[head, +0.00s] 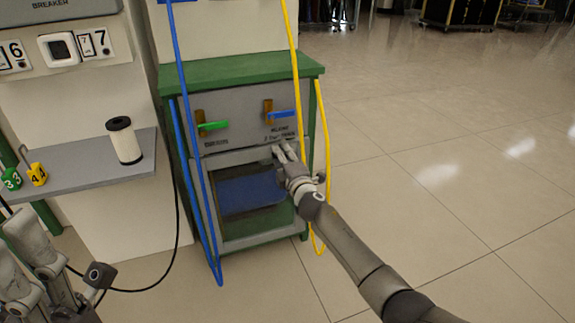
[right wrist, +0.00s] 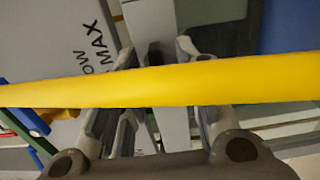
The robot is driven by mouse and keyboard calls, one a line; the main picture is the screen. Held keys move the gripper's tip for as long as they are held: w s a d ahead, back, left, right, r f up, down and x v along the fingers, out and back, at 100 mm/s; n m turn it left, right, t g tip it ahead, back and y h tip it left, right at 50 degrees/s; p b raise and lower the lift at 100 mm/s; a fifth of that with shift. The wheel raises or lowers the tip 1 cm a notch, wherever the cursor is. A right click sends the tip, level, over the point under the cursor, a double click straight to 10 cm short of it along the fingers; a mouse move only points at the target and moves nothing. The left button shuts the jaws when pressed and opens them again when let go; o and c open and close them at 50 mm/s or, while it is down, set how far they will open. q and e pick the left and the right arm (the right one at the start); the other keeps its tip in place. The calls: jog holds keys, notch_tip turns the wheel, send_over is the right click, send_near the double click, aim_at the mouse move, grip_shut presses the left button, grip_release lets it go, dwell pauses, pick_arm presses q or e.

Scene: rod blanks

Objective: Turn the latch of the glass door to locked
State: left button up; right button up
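The glass door (head: 250,192) is the low front of the green-topped cabinet, with a grey frame and a bluish pane. I cannot make out its latch; my right gripper covers the door's upper right corner. My right gripper (head: 281,152) is at that corner, just below the grey panel. In the right wrist view its fingers (right wrist: 155,55) stand apart in front of grey surfaces, with a small dark part between them that I cannot identify. A yellow hose (right wrist: 200,86) crosses close before that camera and hides the middle of the fingers. Parts of my left arm show at the lower left; its fingers are unclear.
The grey panel (head: 236,103) above the door carries a green handle (head: 213,126) and a blue handle (head: 281,114). Blue hoses (head: 194,160) hang at the left. A grey shelf (head: 90,160) holds a white cylinder (head: 124,140). The tiled floor at right is clear.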

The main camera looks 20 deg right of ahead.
jog(key=s, duration=1.1)
jog(key=shift+s+d, duration=0.25)
jog(key=shift+s, duration=0.1)
